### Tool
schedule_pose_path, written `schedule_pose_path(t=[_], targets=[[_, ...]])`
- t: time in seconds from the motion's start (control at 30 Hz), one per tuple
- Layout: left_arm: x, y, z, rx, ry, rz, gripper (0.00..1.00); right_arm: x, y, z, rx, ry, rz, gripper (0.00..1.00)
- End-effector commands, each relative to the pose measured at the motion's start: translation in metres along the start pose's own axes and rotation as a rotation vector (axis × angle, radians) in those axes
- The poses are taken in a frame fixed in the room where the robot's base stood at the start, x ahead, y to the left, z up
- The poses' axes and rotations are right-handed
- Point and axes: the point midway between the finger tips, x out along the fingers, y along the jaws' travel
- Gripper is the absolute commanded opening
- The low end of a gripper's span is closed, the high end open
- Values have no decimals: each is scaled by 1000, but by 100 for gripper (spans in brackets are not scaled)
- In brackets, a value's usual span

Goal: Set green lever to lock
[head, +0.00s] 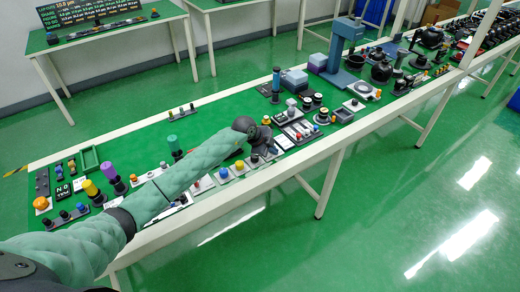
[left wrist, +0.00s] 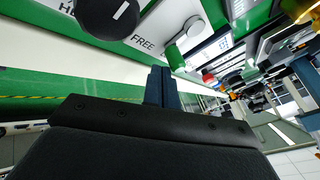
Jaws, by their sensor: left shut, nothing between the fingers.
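In the left wrist view a small green lever grip (left wrist: 175,57) with a whitish pivot end sits beside the printed word FREE on a white panel. My left gripper (left wrist: 160,74) is shut and empty; its dark blue fingertips are just below the green grip in the picture. I cannot tell whether they touch it. A lock label is not readable. In the head view my left arm reaches over the table and its hand hides part of the panels below; I cannot pick out the lever there. My right gripper is not in view.
A black round knob (left wrist: 107,16) is close by in the left wrist view. The long green table (head: 120,140) carries many buttons, knobs and posts. A green cylinder on a dark post (head: 173,143) stands behind my arm. A blue-grey stand (head: 336,55) is further right.

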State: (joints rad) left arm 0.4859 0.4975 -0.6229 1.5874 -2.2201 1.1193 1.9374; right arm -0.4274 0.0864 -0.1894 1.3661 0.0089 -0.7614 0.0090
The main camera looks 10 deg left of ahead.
Motion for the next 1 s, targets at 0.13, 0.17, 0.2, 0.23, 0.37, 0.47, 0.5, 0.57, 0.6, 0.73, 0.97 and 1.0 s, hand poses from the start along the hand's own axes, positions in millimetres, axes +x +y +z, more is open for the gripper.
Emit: schedule_pose_path(t=[0.13,0.17,0.2,0.23,0.37,0.47,0.5,0.57,0.6,0.73,0.97,1.0], targets=[[0,0,0,0,0,0,0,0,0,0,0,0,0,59],[0,0,0,0,0,0,0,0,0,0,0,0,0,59],[0,0,0,0,0,0,0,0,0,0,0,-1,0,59],[0,0,0,0,0,0,0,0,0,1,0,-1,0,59],[0,0,0,0,0,0,0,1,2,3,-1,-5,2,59],[0,0,0,0,0,0,0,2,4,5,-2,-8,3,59],[0,0,0,0,0,0,0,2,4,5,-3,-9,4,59],[0,0,0,0,0,0,0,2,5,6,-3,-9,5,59],[0,0,0,0,0,0,0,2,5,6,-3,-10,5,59],[0,0,0,0,0,0,0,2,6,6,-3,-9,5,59],[-1,-1,3,-1,0,0,0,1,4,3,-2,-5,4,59],[-2,-1,4,-1,-1,0,0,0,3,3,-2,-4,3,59]])
